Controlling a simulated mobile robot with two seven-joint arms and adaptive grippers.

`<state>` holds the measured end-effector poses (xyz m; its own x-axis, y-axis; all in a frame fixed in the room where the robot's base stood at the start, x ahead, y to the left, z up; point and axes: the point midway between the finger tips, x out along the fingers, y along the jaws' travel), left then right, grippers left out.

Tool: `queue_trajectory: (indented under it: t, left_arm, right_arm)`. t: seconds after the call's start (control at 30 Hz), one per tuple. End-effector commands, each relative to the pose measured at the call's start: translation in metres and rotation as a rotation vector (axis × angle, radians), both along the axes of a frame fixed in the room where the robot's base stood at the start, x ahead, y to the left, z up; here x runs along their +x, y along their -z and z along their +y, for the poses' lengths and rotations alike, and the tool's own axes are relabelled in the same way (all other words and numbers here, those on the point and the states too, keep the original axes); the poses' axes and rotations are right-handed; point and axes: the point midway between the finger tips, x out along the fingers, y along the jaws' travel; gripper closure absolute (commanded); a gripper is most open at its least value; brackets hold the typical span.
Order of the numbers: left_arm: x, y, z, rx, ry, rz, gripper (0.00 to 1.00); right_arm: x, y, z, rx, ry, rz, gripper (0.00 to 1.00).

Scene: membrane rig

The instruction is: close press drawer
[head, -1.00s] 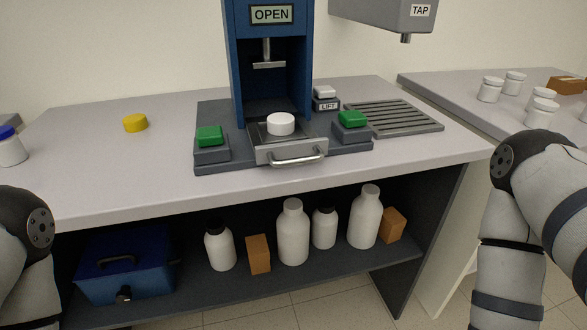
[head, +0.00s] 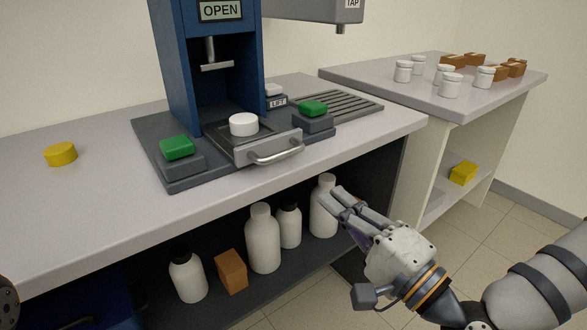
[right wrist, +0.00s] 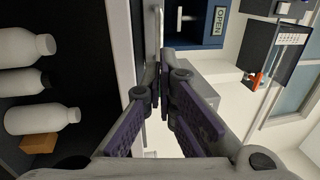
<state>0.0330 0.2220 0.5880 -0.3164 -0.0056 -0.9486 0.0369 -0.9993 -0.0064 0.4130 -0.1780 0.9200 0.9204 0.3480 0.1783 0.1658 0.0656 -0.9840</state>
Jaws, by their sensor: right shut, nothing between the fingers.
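The blue press (head: 175,80) stands on the bench, its display reading OPEN. Its grey drawer (head: 232,151) is pulled out at the front, with a metal bar handle (head: 276,153) on its face. A white round puck (head: 243,124) sits on the drawer. My right gripper (head: 333,197) is shut and empty, low and to the right of the handle, in front of the bench edge and apart from the drawer. In the right wrist view its purple-padded fingers (right wrist: 172,85) show, with part of the press (right wrist: 205,25) beyond. My left gripper is out of view.
Green buttons (head: 177,147) (head: 313,108) flank the drawer. White bottles (head: 263,238) and a brown box (head: 231,271) stand on the shelf below. A side table (head: 400,90) holds jars. The bench's front left is clear.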

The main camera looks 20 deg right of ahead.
Motion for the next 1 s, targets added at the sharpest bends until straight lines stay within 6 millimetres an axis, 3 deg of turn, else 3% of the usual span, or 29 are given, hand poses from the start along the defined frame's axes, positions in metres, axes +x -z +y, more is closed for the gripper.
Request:
queue_trajectory:
  t: [0.4, 0.6, 1.0]
  left_arm:
    - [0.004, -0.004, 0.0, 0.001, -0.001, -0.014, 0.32]
    - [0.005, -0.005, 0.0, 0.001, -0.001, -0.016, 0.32]
    - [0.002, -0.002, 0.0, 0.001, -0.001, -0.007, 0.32]
  right_arm:
    - [0.077, -0.02, 0.031, 0.0, -0.003, -0.007, 1.0]
    - [0.092, -0.022, 0.036, -0.001, -0.002, -0.004, 1.0]
    - [0.099, -0.019, 0.039, -0.001, -0.003, -0.001, 1.0]
